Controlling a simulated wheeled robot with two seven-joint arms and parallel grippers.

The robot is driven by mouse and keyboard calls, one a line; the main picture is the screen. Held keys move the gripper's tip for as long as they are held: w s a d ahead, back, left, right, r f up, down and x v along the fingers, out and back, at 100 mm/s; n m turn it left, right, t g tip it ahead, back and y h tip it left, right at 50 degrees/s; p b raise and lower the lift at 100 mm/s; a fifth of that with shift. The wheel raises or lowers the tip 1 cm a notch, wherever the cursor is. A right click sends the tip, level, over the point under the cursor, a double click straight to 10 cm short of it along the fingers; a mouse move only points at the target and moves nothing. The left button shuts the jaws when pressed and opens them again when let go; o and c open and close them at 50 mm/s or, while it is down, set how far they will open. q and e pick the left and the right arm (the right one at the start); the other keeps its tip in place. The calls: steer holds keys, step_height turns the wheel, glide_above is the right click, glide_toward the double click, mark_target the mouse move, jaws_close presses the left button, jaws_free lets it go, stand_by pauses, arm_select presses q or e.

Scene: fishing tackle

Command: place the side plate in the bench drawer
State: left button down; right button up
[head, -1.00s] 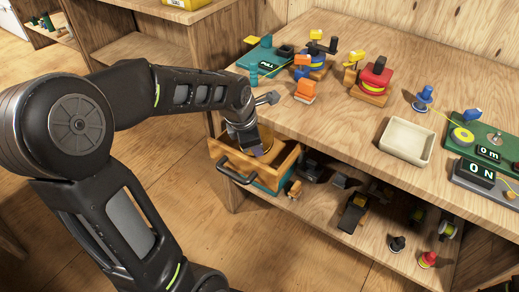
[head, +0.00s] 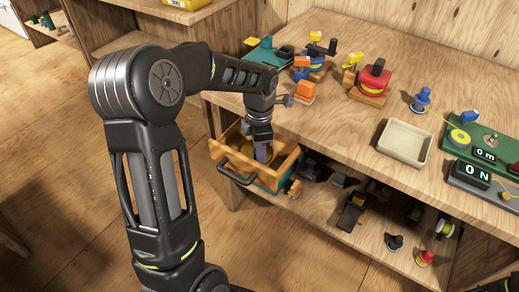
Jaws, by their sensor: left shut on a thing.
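The bench drawer (head: 284,168) is a wooden box with a dark handle, pulled out below the left end of the bench top. My left gripper (head: 262,153) points down into the drawer's opening, below its rim. It is shut on the side plate, which is mostly hidden by the fingers and drawer walls. I cannot tell whether the plate touches the drawer's floor. My right gripper is out of view.
The bench top (head: 330,128) holds a red reel (head: 373,79), a blue reel (head: 312,66), an orange piece (head: 304,92) and an empty cream tray (head: 404,142). Green and dark display boxes stand at right. Several dark parts lie on the shelf below.

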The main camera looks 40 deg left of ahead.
arm_select(q)
steer(key=shift+f, duration=0.2)
steer(key=c, duration=1.5)
jaws_free()
steer(key=shift+r, duration=0.15)
step_height(320, 180, up, 12)
steer(key=shift+r+p, duration=0.1)
steer(key=shift+p, duration=0.4)
